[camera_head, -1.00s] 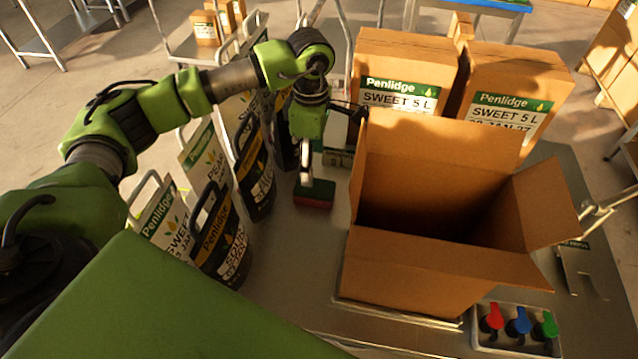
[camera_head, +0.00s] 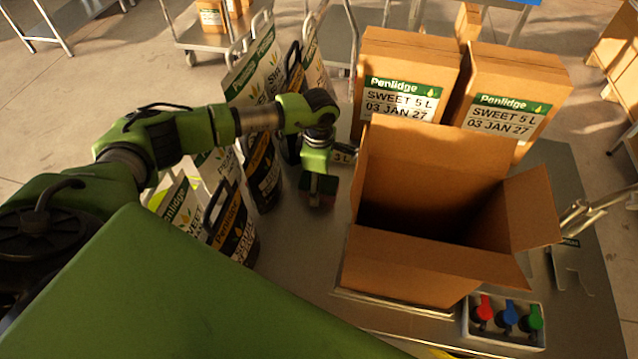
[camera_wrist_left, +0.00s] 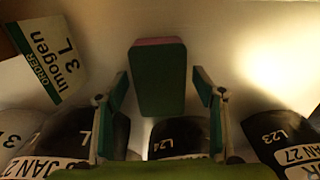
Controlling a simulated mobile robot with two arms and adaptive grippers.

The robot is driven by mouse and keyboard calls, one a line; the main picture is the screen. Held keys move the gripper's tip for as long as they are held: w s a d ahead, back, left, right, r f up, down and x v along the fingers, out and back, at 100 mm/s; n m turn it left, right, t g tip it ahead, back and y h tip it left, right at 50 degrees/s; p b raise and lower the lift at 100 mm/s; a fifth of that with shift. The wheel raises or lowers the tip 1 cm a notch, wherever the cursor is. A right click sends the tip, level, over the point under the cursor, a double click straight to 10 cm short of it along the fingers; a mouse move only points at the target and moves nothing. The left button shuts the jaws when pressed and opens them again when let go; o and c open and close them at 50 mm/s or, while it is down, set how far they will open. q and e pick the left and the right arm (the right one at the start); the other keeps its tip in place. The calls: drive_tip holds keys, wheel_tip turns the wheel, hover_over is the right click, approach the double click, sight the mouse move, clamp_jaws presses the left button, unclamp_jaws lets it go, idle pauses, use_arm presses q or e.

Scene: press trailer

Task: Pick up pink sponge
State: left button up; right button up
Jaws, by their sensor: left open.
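The sponge (camera_wrist_left: 158,80) shows a dark green top and a thin pink edge in the left wrist view. In the head view the sponge (camera_head: 329,190) is partly hidden by my left gripper (camera_head: 316,193), on the metal table left of the open box. My left gripper (camera_wrist_left: 163,85) is open, one finger to each side of the sponge, with gaps on both sides. I cannot tell how high the fingers are above the table. My right gripper is in neither view.
An open cardboard box (camera_head: 408,268) stands right of the sponge. Black bottles (camera_head: 234,225) and pale bags crowd the left. Two closed cartons (camera_head: 410,62) stand behind. A tray with red, blue and green taps (camera_head: 505,325) is at front right. A printed order card (camera_wrist_left: 42,62) lies nearby.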

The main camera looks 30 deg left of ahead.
use_arm(q)
drive_tip(key=c, duration=0.8)
drive_tip(key=shift+r, duration=0.15)
wheel_tip(320, 180, up, 18)
drive_tip(key=b, duration=0.6)
